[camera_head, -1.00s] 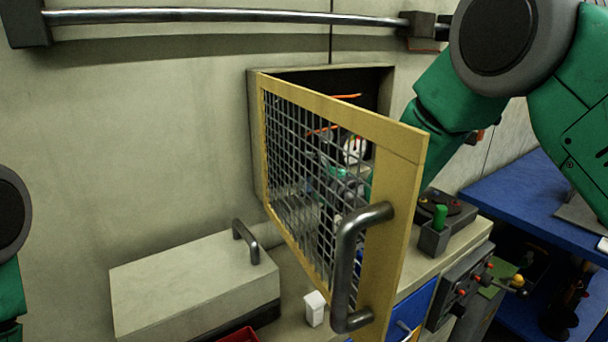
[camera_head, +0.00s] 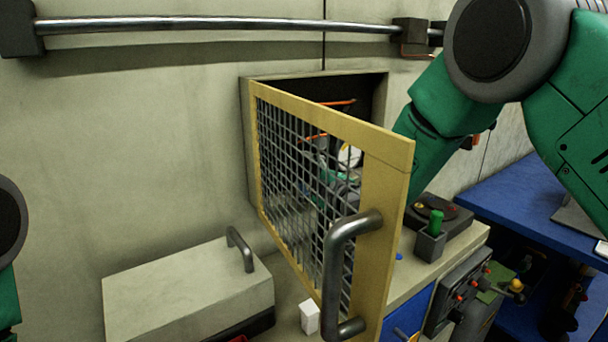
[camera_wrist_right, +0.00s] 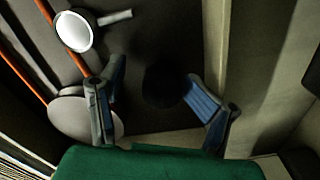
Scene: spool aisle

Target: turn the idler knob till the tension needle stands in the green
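In the right wrist view my right gripper (camera_wrist_right: 152,82) is open, with its blue-padded fingers spread. A dark round shape (camera_wrist_right: 165,84), possibly the idler knob, lies between them with gaps on both sides; it is too dark to tell its form or depth. A white round face (camera_wrist_right: 73,31) with a grey rim is at the upper left. No needle or green band can be made out on it. In the head view my right arm reaches behind the mesh door into the wall recess (camera_head: 368,92), and the door partly hides the hand. My left gripper is out of view.
The yellow-framed mesh door (camera_head: 385,190) stands open before the recess, its grey handle (camera_head: 335,270) facing me. Orange rods (camera_wrist_right: 27,67) run left of the fingers, beside a grey disc (camera_wrist_right: 85,118). A pale box (camera_head: 180,290) and small white block (camera_head: 310,316) stand below.

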